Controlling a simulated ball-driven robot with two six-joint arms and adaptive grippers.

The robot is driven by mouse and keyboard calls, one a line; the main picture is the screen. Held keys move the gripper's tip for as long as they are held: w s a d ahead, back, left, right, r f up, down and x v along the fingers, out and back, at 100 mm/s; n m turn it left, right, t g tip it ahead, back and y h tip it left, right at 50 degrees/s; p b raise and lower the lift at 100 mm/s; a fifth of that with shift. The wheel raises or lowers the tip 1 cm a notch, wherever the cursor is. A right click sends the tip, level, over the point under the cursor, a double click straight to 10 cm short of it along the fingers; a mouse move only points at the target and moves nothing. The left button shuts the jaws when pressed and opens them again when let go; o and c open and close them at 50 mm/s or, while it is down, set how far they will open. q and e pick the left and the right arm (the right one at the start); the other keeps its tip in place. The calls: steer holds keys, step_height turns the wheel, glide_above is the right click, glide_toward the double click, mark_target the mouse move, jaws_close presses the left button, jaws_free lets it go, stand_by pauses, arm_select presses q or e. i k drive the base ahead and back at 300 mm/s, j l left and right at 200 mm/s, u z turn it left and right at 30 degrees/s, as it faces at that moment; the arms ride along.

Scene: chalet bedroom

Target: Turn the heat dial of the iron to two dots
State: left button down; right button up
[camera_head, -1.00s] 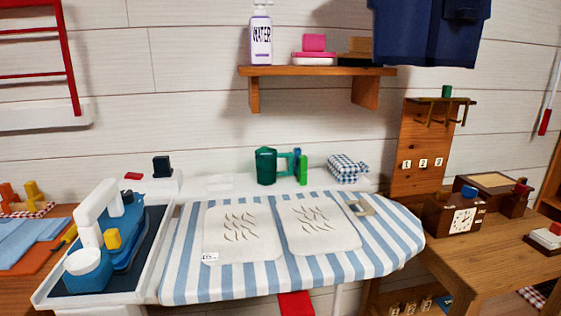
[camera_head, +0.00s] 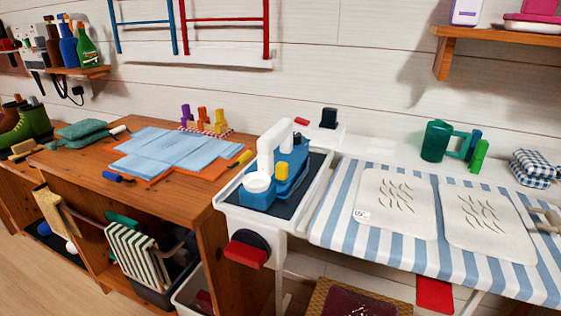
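The iron (camera_head: 290,180) rests on the dark pad of a white tray (camera_head: 318,184) at the left end of the ironing board. It has a blue body and a tall white arch-shaped handle. A round white disc on a blue drum (camera_head: 257,184) is at its near left, and a small yellow block shows on it. I cannot tell which part is the heat dial, and no dots can be made out. Neither of my grippers is in view.
A black disc with a red bar (camera_head: 246,250) is on the tray's front. The striped ironing board (camera_head: 335,215) with two pale cloths lies right. A wooden bench (camera_head: 185,185) with blue cloth and tools stands left. A green jug (camera_head: 436,141) stands behind the board.

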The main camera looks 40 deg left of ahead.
mark_target(297, 136)
steer(key=j+u, duration=0.2)
steer(key=j, duration=0.6)
steer(key=i+j+u, duration=0.2)
steer(key=j, duration=0.55)
steer(key=k+j, duration=0.05)
steer(key=k, duration=0.05)
